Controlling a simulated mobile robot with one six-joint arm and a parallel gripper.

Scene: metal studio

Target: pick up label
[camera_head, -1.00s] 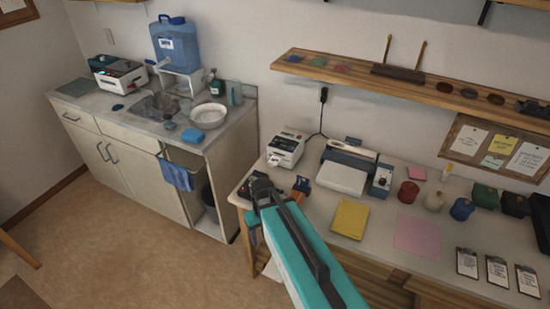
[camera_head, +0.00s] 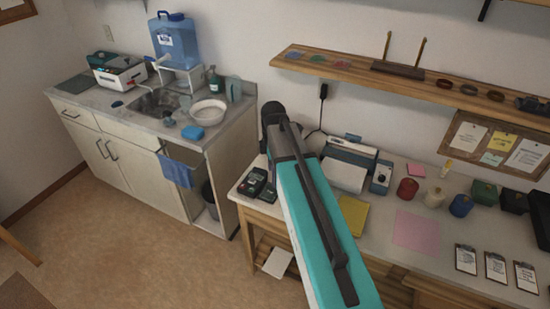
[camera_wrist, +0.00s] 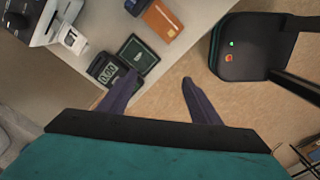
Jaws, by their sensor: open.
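The label is a small white tag with dark print (camera_wrist: 72,39) in the upper left of the wrist view. It sticks out of the front of a white label printer (camera_wrist: 43,22) on the table. My gripper (camera_wrist: 158,78) is open and empty, with two purple fingers apart. It is right of and below the label in the wrist view, over the table edge and floor. In the head view my teal arm hides the printer, the label and my fingers.
A dark scale with a display (camera_wrist: 106,72) lies near the table edge, beside the label. A blue-and-white machine (camera_head: 347,165) and a yellow pad (camera_head: 353,214) are on the table right of my arm.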

